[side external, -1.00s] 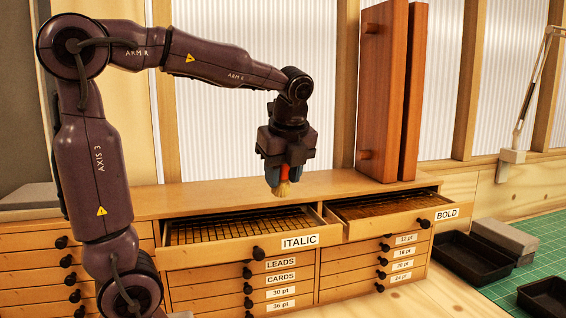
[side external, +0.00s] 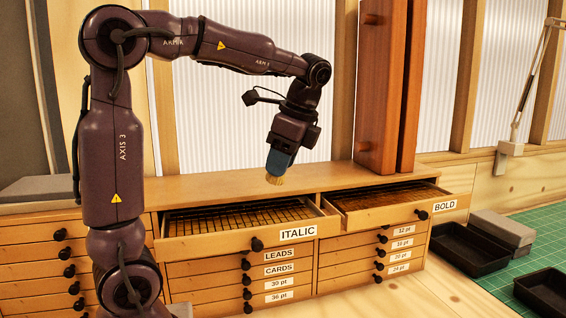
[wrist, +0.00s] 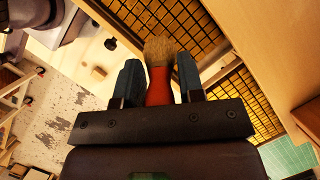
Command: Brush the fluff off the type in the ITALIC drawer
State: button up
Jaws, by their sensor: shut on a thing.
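My gripper (side external: 281,160) is shut on a brush, held bristles down above the back right part of the open ITALIC drawer. The brush's pale bristles (side external: 274,180) show below the blue fingers, apart from the drawer. In the wrist view the brush has a red handle (wrist: 158,86) between the two blue fingers (wrist: 160,82) and tan bristles (wrist: 158,48). The ITALIC drawer (side external: 220,244) is pulled out, its compartments filled with type; its grid also shows in the wrist view (wrist: 160,22). I cannot make out fluff on the type.
The BOLD drawer (side external: 400,218) is also open, to the right of ITALIC. Closed drawers lie below and to the left. Tall reddish wooden boards (side external: 378,90) stand on the cabinet top at right. Black trays (side external: 470,252) sit on the right near a green mat (side external: 520,225).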

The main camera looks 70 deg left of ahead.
jog(key=shift+f, duration=3.4)
jog(key=shift+s+f, duration=0.5)
jog(key=shift+f, duration=0.05)
jog(key=shift+c, duration=0.3)
jog(key=shift+s, duration=6)
jog(key=shift+w, duration=6.6)
jog(key=shift+s+r, duration=0.15)
jog(key=shift+r, duration=3.85)
